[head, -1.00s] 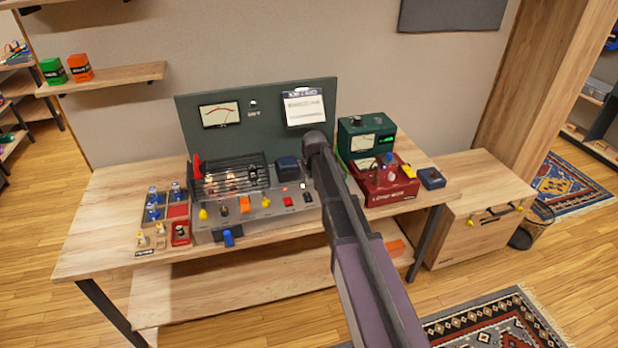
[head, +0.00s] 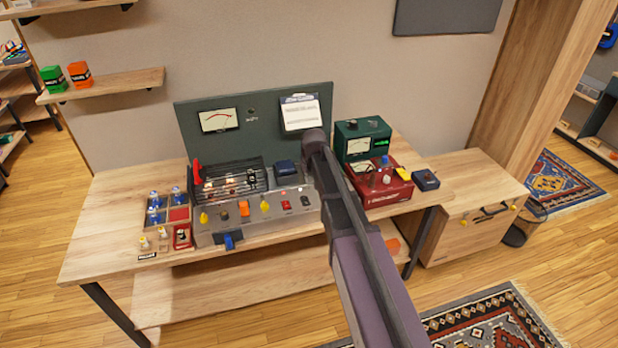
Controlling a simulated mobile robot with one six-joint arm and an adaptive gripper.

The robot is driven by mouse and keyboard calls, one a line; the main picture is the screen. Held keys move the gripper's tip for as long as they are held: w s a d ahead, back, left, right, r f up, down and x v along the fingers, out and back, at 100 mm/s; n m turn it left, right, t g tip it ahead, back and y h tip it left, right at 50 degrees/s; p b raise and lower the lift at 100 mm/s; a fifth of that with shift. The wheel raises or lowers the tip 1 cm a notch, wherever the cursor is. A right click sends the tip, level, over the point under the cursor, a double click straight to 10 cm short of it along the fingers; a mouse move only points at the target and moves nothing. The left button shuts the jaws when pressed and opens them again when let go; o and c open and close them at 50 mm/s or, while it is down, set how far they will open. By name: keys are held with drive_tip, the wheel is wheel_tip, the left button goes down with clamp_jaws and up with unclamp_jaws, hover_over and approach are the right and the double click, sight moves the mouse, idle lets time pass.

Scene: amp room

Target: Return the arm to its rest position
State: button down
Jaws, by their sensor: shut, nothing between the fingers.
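My arm (head: 365,255) reaches up from the bottom right of the head view. Its dark joint (head: 315,140) overlaps the right end of the amplifier chassis (head: 275,225) and the green backboard (head: 255,145) in the picture. My gripper cannot be seen; no fingers show beyond or beside the arm.
A patterned rug (head: 490,320) lies in front.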

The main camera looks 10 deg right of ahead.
drive_tip(key=s+d+m+g, duration=0.1)
drive_tip(key=s+d+g, duration=0.1)
drive_tip(key=s, duration=2.5)
drive_tip(key=shift+f+g, duration=0.4)
drive_tip(key=shift+g, duration=0.2)
